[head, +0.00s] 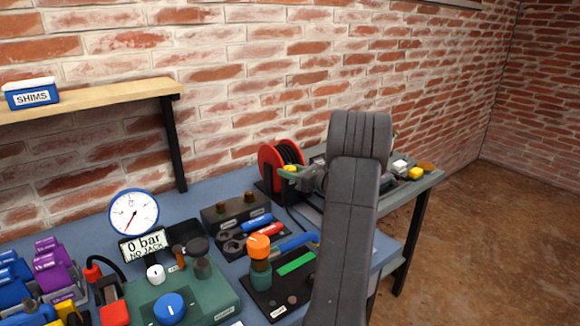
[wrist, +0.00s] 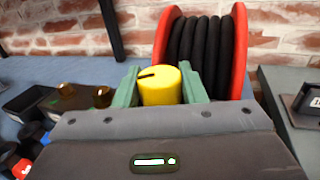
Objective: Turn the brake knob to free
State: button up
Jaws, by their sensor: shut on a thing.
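The brake knob (wrist: 160,88) is a yellow round knob with a black line on its top, in the middle of the wrist view. The line points to the left in that view. My gripper (wrist: 158,80) has its green fingers on both sides of the knob and is shut on it. The knob sits in front of a red reel (wrist: 242,50) wound with black hose or cable. In the head view the knob (head: 291,168) is a small yellow patch by the reel (head: 268,160), partly hidden by my gripper (head: 288,173). No free or locked marking is readable.
My arm crosses the right half of the head view and hides part of the blue bench (head: 205,190). A gauge (head: 134,212), a green pump unit (head: 200,295) and an orange-topped item (head: 260,247) stand in front. A brick wall (head: 240,90) rises behind.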

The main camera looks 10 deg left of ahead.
jog(key=shift+r+n+g+y+p, duration=0.1)
jog(key=shift+n+g+y+p, duration=0.5)
jog(key=shift+n+g, duration=0.6)
jog(key=shift+g, duration=0.4)
jog(key=o, duration=1)
jog(key=shift+c, duration=0.2)
jog(key=v, duration=1.4)
